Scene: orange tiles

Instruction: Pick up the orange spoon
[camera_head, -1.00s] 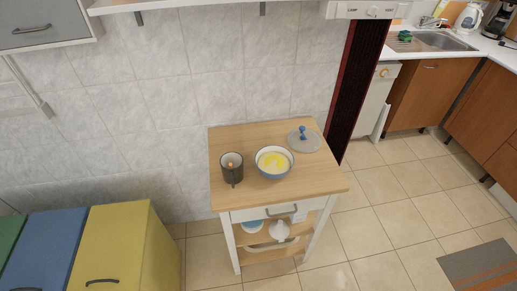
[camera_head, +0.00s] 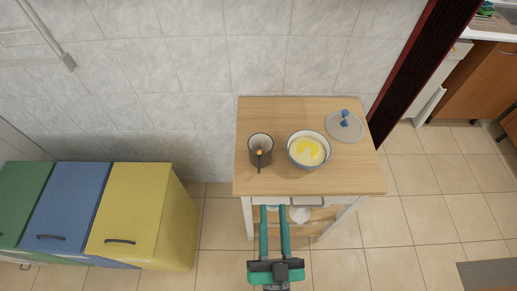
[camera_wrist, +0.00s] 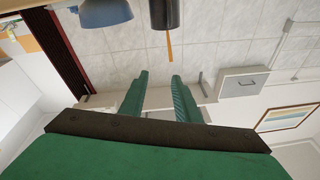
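The orange spoon (camera_head: 259,152) stands in a dark grey mug (camera_head: 253,142) on a small wooden-topped cart; from above only a small orange end shows. In the wrist view, which looks upside down, the spoon's thin orange handle (camera_wrist: 169,45) sticks out past the rim of the dark mug (camera_wrist: 166,14). The rest of the spoon is hidden inside. My gripper (camera_head: 273,207) is in front of the cart's near edge, apart from mug and spoon. Its two green fingers are spread and empty, also in the wrist view (camera_wrist: 160,76).
A blue-and-white bowl (camera_head: 292,162) with yellow contents stands just right of the mug. A grey lid with a blue knob (camera_head: 345,124) lies at the back right of the cart top (camera_head: 340,179). Green, blue and yellow cabinets (camera_head: 129,216) stand at left. A tiled wall is behind.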

